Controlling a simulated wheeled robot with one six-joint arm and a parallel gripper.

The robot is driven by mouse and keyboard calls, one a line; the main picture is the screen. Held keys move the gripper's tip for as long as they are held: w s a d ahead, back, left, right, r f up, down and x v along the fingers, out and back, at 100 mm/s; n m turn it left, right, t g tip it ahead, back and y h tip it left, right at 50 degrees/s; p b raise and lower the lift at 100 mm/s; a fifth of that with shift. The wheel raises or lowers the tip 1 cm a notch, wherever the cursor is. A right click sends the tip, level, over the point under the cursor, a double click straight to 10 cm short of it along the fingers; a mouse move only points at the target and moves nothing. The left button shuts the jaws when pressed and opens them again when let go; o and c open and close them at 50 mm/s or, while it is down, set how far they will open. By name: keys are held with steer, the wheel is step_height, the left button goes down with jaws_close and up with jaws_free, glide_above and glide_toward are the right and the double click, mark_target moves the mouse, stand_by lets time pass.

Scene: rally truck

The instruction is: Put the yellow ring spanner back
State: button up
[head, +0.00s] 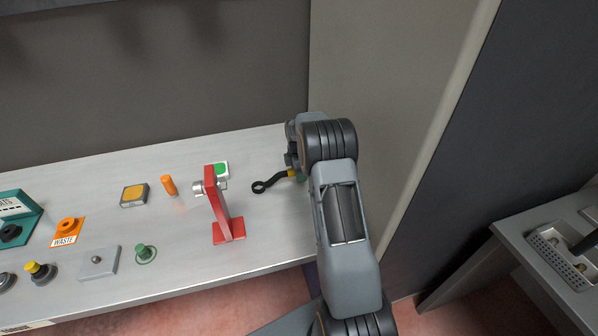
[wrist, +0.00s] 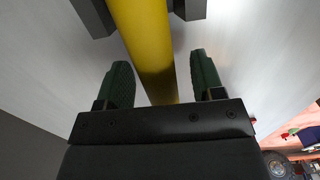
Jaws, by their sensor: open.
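The yellow ring spanner (head: 272,182) is at the right end of the grey bench, its dark ring end pointing left. A bit of its yellow handle shows beside my gripper (head: 293,160); the rest is hidden behind my arm. In the wrist view the yellow handle (wrist: 144,38) runs between the two green-padded fingers of my gripper (wrist: 163,80). The fingers are open, with a visible gap on the right side of the handle. I cannot tell whether the spanner lies flat on the bench.
A red stand (head: 224,205) with a green-topped block (head: 221,169) behind it is left of the spanner. An orange peg (head: 169,185), a yellow-topped block (head: 134,194) and an orange waste holder (head: 68,232) are further left. A wall (head: 390,80) closes the bench's right end.

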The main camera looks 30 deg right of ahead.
step_height(320, 180, up, 14)
steer(key=b, duration=0.1)
steer(key=shift+a, duration=0.2)
steer(key=shift+w+f, duration=0.1)
steer(key=shift+f, duration=0.05)
stand_by(0.4)
steer(key=f+m, duration=0.2)
steer(key=m, duration=0.1)
steer(key=s+m, duration=0.1)
steer(key=m, duration=0.1)
steer(key=shift+a+f, duration=0.2)
steer(key=shift+f, duration=0.2)
steer(key=s+a+r+m+t, duration=0.2)
steer(key=s+a+m, duration=0.3)
steer(key=s, duration=0.8)
steer(key=s+a+r+m+t, duration=0.2)
steer(key=s+a+r+m, duration=0.3)
steer(key=s+a, duration=0.6)
steer(key=shift+s+m, duration=0.4)
steer(key=shift+s, duration=0.95)
